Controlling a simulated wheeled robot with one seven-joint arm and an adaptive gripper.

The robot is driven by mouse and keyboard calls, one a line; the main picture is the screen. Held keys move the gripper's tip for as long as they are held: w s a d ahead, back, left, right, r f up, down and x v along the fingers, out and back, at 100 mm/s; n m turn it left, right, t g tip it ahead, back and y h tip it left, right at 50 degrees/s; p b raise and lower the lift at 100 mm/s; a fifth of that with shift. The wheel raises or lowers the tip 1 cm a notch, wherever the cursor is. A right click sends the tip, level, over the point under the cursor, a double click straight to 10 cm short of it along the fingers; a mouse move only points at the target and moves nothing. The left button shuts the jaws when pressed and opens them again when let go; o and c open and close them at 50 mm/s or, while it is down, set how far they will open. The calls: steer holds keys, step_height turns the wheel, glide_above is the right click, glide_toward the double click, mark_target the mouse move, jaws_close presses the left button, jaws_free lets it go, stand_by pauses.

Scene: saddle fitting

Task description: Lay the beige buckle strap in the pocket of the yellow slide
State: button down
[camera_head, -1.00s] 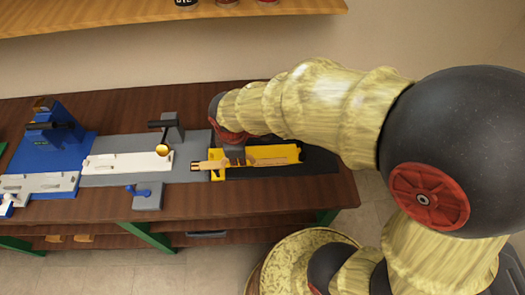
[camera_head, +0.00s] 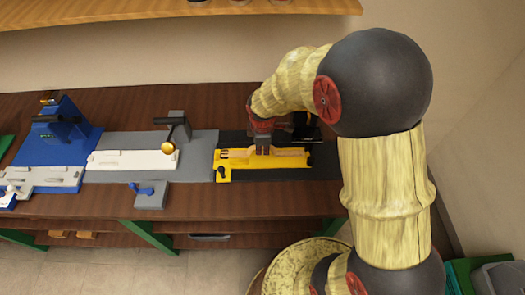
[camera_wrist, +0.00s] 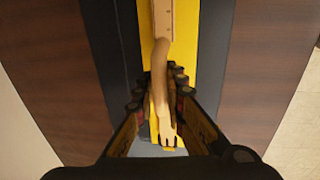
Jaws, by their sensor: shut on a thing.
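The yellow slide (camera_head: 232,172) lies on the black base at the right part of the bench, its long side running left to right. The beige buckle strap (camera_head: 287,153) lies lengthwise over the slide, within its length. My gripper (camera_head: 263,150) points down over the slide and is shut on the strap near its middle. In the wrist view, the strap (camera_wrist: 162,22) runs between my fingers (camera_wrist: 160,98) and curves, with its pronged end near the bottom. The yellow surface (camera_wrist: 181,30) shows beside it. I cannot tell whether the strap rests on the pocket floor.
A grey plate (camera_head: 112,174) with a white bar (camera_head: 130,161) and a black-handled clamp (camera_head: 178,125) stands left of the slide. A blue fixture (camera_head: 60,140) is farther left. The bench front edge (camera_head: 290,212) is clear.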

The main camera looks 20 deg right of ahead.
steer(key=shift+f, duration=0.9)
steer(key=shift+r, duration=0.1)
steer(key=c, duration=1.8)
jaws_free()
steer(key=shift+c, duration=0.2)
steer(key=s+r+m+t+p, duration=0.1)
steer(key=s+r+m, duration=0.3)
steer(key=r, duration=0.8)
steer(key=s+r+m+t+p, duration=0.1)
steer(key=s+r+m, duration=0.2)
steer(key=s+r, duration=0.65)
steer(key=s+r+m+t, duration=0.1)
steer(key=s+r+m, duration=0.6)
steer(key=s+r, duration=0.1)
steer(key=shift+s+t+y, duration=0.3)
steer(key=shift+s, duration=0.05)
